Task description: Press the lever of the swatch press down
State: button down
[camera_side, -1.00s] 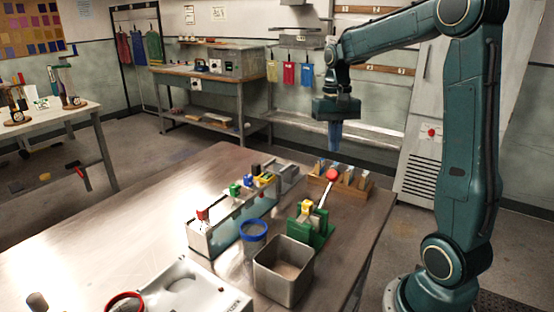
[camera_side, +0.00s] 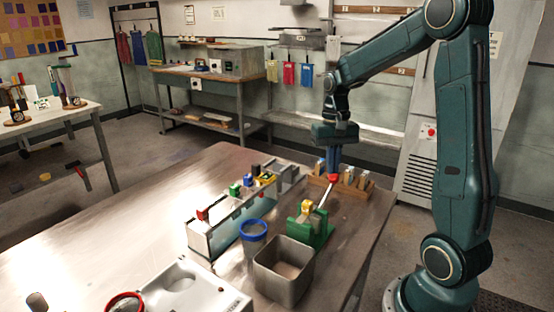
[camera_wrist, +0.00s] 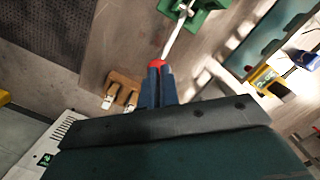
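The green swatch press (camera_side: 318,236) stands on the metal table with a yellow block (camera_side: 307,207) on it. Its pale lever (camera_side: 323,197) slants up to a red knob (camera_side: 332,178). My gripper (camera_side: 333,171) points down with its blue fingers close together, their tips at the knob and partly covering it. In the wrist view my gripper (camera_wrist: 158,70) has its fingertips at the red knob (camera_wrist: 157,64), and the lever (camera_wrist: 178,35) runs up to the green press (camera_wrist: 200,8). I cannot tell whether the tips touch the knob.
A metal bin (camera_side: 283,285), a blue-rimmed cup (camera_side: 253,246) and a long trough (camera_side: 210,240) with coloured items stand near the press. The table's left part is mostly clear.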

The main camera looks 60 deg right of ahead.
aim_at(332, 177)
jog(key=shift+f, duration=2.25)
jog(key=shift+w+d+r, duration=0.3)
jog(key=shift+w+d, duration=0.25)
jog(key=shift+w+d+r, duration=0.25)
jog(key=shift+w+d, duration=0.25)
jog(key=shift+d, duration=0.05)
notch_tip(332, 177, up, 14)
jog(key=d, duration=0.1)
jog(key=shift+w+f, duration=0.15)
jog(key=shift+w, duration=0.3)
jog(key=shift+a, duration=0.1)
